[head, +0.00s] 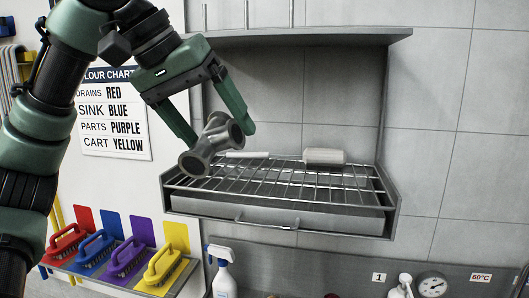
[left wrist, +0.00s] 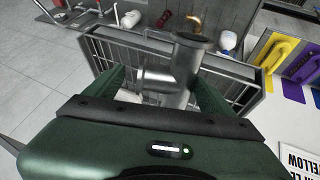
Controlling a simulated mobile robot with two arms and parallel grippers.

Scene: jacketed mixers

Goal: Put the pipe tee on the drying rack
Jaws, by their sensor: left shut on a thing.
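The pipe tee (head: 212,143) is grey metal with flanged round ends. My left gripper (head: 221,132) is shut on it, one finger on each side, and the tee is tilted. In the head view the tee overlaps the left end of the drying rack (head: 285,185), a wire grid over a shallow grey tray on the wall. I cannot tell whether the tee touches the wires. In the left wrist view the tee (left wrist: 170,76) sits between the fingers (left wrist: 163,90), in front of the rack's wires (left wrist: 112,48). My right gripper is in neither view.
A white cylinder with a thin handle (head: 323,157) lies on the back of the rack. A shelf (head: 300,38) hangs above. Coloured brushes (head: 125,258) sit on a ledge at lower left, below a colour chart (head: 112,112). A spray bottle (head: 222,275) stands below. The rack's front right is bare.

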